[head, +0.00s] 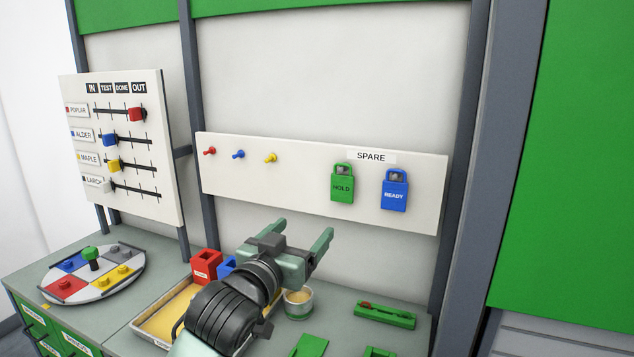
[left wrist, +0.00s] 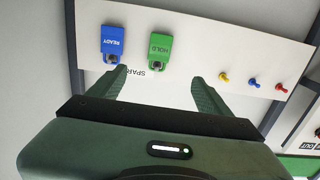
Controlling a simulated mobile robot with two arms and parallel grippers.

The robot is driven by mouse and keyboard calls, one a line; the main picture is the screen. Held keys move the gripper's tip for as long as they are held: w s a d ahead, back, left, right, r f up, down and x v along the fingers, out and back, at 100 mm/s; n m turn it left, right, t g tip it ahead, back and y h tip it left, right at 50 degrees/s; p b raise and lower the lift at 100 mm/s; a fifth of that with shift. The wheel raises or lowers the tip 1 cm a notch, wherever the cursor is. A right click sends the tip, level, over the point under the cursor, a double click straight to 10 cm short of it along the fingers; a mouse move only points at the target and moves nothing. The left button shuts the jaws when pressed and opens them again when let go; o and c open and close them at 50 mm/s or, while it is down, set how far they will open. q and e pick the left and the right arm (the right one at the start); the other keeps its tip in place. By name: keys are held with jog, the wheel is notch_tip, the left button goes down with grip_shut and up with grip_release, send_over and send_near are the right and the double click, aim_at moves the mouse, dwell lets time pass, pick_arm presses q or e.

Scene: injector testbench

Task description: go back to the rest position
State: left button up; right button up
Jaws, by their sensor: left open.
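My left gripper (head: 303,238) is in the middle of the head view, above the bench and in front of the white spare board (head: 225,165). Its two fingers are apart with nothing between them. In the left wrist view the open fingers (left wrist: 158,85) point at the board, and the green HOLD tag (left wrist: 159,47) and blue READY tag (left wrist: 123,42) hang beyond them. The head view also shows the HOLD tag (head: 342,187) and the READY tag (head: 395,194), apart from the gripper. My right gripper is in neither view.
A slider board (head: 150,200) stands at the left above a round coloured disc (head: 112,282). Below my arm are a yellow tray (head: 160,325), a red box (head: 205,265) and a small cup (head: 298,303). A green block (head: 386,316) lies at the right.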

pick_arm(q)
jog(key=s+a+f+n+g+y, duration=0.1)
jog(key=s+a+f+g+y, duration=0.2)
jog(key=s+f, duration=0.7)
jog(key=s+a+f+n+g+y, duration=0.1)
jog(key=s+a+f+g, duration=0.35)
jog(key=f, duration=1.05)
jog(key=s+a+f+g+y, duration=0.1)
jog(key=s+a+f+g, duration=0.15)
jog(key=s+f, duration=0.4)
jog(key=s+a+f+g+y, duration=0.1)
jog(key=s+a+f, duration=0.25)
jog(key=s, duration=0.55)
jog(key=s+a+f+g+y, duration=0.15)
jog(key=s+a+f, duration=0.25)
jog(key=s, duration=0.4)
notch_tip(320, 180, down, 26)
jog(key=s+g, duration=0.2)
jog(key=s+a+f+g, duration=0.1)
jog(key=s+a+f, duration=0.2)
jog(key=s+f, duration=1.3)
jog(key=shift+s+f+b, duration=0.2)
jog(key=shift+f+b, duration=0.15)
jog(key=shift+b, duration=0.1)
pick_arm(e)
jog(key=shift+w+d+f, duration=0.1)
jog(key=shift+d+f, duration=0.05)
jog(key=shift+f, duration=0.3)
